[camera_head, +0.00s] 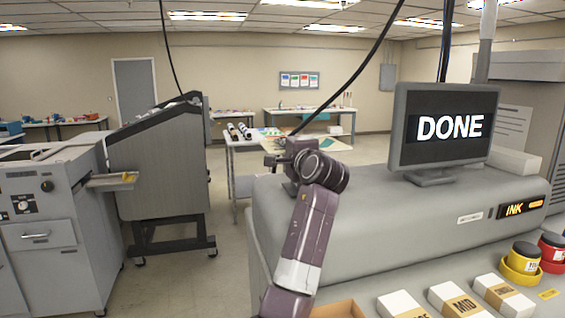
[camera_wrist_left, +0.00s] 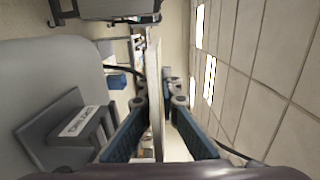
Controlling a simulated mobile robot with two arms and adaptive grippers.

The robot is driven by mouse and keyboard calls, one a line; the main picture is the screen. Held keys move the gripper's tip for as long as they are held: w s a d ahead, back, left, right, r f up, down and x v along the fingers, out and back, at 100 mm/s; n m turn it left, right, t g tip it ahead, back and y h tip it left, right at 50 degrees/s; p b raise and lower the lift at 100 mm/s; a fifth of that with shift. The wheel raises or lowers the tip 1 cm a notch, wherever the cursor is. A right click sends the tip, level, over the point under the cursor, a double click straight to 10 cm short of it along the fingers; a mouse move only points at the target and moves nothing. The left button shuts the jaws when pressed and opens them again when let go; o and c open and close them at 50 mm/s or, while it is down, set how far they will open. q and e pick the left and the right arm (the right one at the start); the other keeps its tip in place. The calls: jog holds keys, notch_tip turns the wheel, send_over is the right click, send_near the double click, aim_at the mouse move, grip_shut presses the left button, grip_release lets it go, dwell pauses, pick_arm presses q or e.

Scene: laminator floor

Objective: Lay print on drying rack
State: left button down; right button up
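My left gripper (camera_head: 296,148) is up above the grey machine in the head view, its fingers partly hidden behind the wrist. In the left wrist view the two blue fingers (camera_wrist_left: 158,108) close in on a thin, pale sheet seen edge-on, which looks like the print (camera_wrist_left: 154,70). In the head view a tan sheet with a green patch, likely the same print (camera_head: 335,144), shows flat beside the gripper. A tall grey unit on casters, which may be the drying rack (camera_head: 160,165), stands at left; its inside is hidden. My right gripper is out of view.
The grey machine (camera_head: 385,222) fills the right, with a monitor (camera_head: 443,128) reading "DONE". Ink tubs (camera_head: 520,264) and labelled paper packs (camera_head: 452,300) lie in front. A control cabinet (camera_head: 55,215) stands far left. Open floor lies between the wheeled unit and the machine.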

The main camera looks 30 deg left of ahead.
pick_arm(q)
jog(key=f, duration=0.1)
jog(key=f+p, duration=0.1)
jog(key=f, duration=0.3)
jog(key=shift+s+f, duration=0.25)
jog(key=shift+s, duration=0.05)
jog(key=shift+w+f, duration=0.1)
jog(key=shift+f, duration=0.05)
jog(key=shift+f, duration=0.1)
jog(key=c, duration=2.2)
grip_release()
jog(key=shift+o, duration=0.2)
